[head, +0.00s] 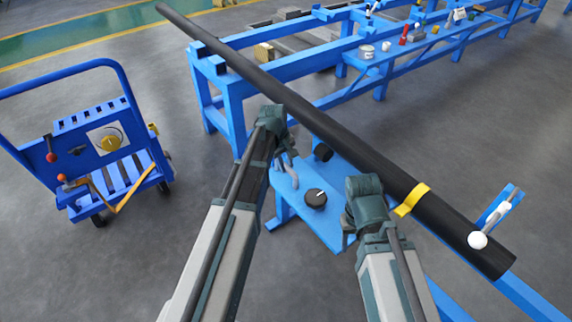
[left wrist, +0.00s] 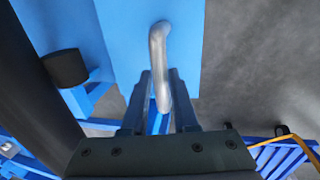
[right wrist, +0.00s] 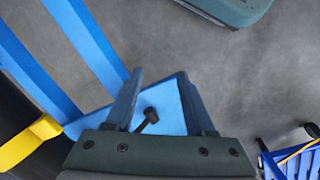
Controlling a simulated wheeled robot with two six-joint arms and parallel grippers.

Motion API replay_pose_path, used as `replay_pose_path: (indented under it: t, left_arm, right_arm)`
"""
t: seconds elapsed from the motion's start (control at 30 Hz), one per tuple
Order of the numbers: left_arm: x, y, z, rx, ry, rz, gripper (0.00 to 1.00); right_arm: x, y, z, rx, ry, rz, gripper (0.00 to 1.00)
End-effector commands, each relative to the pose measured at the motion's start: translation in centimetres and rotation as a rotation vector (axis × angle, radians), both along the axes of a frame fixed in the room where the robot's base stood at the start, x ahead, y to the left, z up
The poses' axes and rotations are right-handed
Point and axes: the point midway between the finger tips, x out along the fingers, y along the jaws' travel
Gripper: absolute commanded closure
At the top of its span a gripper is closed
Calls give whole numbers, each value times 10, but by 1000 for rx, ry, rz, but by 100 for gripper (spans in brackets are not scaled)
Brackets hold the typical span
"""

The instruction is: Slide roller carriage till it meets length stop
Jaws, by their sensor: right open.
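The blue plate (head: 326,226) under the long black tube carries a bent grey handle and a black round knob (head: 316,198); I take it for the roller carriage, but cannot be sure. My left gripper (left wrist: 160,75) has its fingers closed in on both sides of the grey handle (left wrist: 158,45), apparently gripping it. A short black roller (left wrist: 65,67) stands beside the plate, by the tube. My right gripper (right wrist: 157,78) is open and empty, above the floor near a corner of blue plate with a small black knob (right wrist: 149,117). I cannot make out the length stop for certain.
The black tube (head: 350,150) runs diagonally over the blue frame, with a yellow band (head: 412,200) and a white-ball lever (head: 478,240) near its right end. A blue cart (head: 120,170) stands at left. A blue bench with small items is behind. Grey floor between is clear.

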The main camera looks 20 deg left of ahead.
Motion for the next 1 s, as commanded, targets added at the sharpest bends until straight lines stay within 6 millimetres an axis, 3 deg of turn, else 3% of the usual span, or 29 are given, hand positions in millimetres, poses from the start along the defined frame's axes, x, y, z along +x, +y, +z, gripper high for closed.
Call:
replay_pose_path:
  t: [0.03, 0.13, 1.0]
  left_arm:
    - [0, 0, 0, 0, 0, 0, 83]
    - [0, 0, 0, 0, 0, 0, 100]
    - [0, 0, 0, 0, 0, 0, 100]
  right_arm:
    - [0, 0, 0, 0, 0, 0, 45]
    - [0, 0, 0, 0, 0, 0, 45]
    - [0, 0, 0, 0, 0, 0, 45]
